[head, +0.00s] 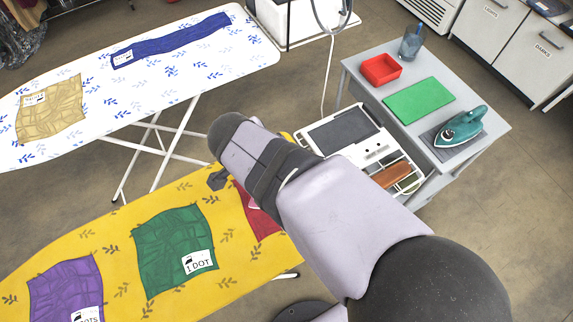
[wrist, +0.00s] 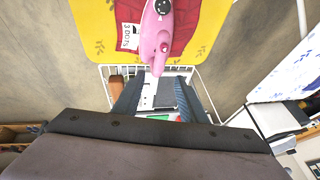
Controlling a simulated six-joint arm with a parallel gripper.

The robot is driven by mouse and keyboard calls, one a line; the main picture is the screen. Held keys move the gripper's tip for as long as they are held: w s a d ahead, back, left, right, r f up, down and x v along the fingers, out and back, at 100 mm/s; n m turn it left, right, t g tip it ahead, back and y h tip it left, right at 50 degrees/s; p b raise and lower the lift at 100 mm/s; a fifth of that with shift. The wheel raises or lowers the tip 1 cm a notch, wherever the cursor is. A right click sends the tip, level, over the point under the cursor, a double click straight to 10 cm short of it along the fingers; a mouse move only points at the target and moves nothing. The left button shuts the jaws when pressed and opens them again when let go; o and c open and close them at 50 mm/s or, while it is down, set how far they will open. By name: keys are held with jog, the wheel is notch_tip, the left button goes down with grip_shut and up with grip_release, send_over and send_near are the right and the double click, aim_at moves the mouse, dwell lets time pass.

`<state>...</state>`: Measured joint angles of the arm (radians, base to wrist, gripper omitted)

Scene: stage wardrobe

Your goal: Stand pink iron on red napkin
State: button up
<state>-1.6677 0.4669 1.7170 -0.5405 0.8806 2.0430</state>
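The pink iron (wrist: 158,38) is at the top middle of the wrist view, over the red napkin (wrist: 190,22), its narrow end toward my gripper. I cannot tell whether it stands upright or lies flat. The napkin lies on the yellow board (wrist: 90,25) with a white dotted card (wrist: 130,36) by the iron.
Green (head: 175,247) and purple (head: 66,287) cloths lie on the yellow board. A white board (head: 100,95) behind holds tan and blue cloths. A grey table (head: 400,130) at right bears a teal iron (head: 462,127), green mat (head: 419,100) and red tray (head: 381,69).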

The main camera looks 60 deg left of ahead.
jog(key=shift+s+d+r, duration=0.1)
jog(key=shift+s+r, duration=0.2)
jog(key=shift+r, duration=0.3)
jog(key=w+d+f+g+h, duration=0.2)
jog(key=w+d+h, duration=0.1)
jog(key=w+d, duration=1.8)
jog(key=s+d+f+g, duration=0.1)
jog(key=s+d, duration=0.1)
jog(key=d, duration=1.1)
jog(key=s+d+f+g, duration=0.1)
jog(key=s+d, duration=0.1)
jog(key=d, duration=1.1)
jog(key=shift+d+f+g+y, duration=0.2)
jog(key=shift+f+g+y, duration=0.1)
jog(key=shift+f+y, duration=0.1)
jog(key=shift+w, duration=0.1)
